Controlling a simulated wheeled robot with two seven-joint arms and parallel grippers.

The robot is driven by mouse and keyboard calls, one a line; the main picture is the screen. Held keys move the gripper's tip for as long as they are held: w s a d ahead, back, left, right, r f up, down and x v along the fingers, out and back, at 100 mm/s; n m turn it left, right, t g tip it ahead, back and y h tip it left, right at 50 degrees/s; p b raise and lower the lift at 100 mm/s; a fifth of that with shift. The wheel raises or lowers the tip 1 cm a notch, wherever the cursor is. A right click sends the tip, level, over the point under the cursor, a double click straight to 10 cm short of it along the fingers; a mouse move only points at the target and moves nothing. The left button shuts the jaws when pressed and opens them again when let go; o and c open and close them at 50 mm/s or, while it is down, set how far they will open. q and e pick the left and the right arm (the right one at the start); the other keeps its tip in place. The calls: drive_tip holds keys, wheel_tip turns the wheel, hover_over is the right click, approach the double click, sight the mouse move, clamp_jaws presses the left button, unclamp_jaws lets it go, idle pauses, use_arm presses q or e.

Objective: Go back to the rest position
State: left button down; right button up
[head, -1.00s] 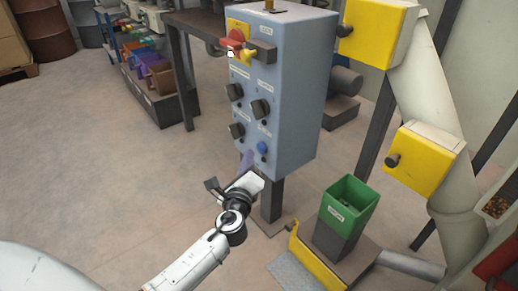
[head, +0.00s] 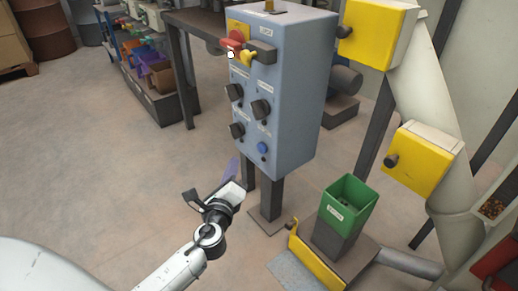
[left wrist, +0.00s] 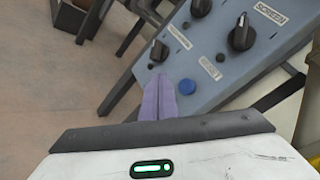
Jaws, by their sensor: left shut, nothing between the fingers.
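My left gripper (head: 231,170) is in front of and below the grey-blue control box, apart from it, over the floor. Its purple fingers (left wrist: 158,98) are shut with nothing between them in the left wrist view. The control box (head: 290,100) stands on dark legs and carries several black knobs, a blue button (head: 262,147) and a red switch handle (head: 235,38) on a yellow plate. My right gripper is not in view.
A green bin (head: 349,203) stands at the lower right by a yellow-edged pedal plate (head: 312,262). Pipes with yellow boxes (head: 418,160) rise on the right. A shelf (head: 155,75) with coloured bins is at the back left. The floor at left is clear.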

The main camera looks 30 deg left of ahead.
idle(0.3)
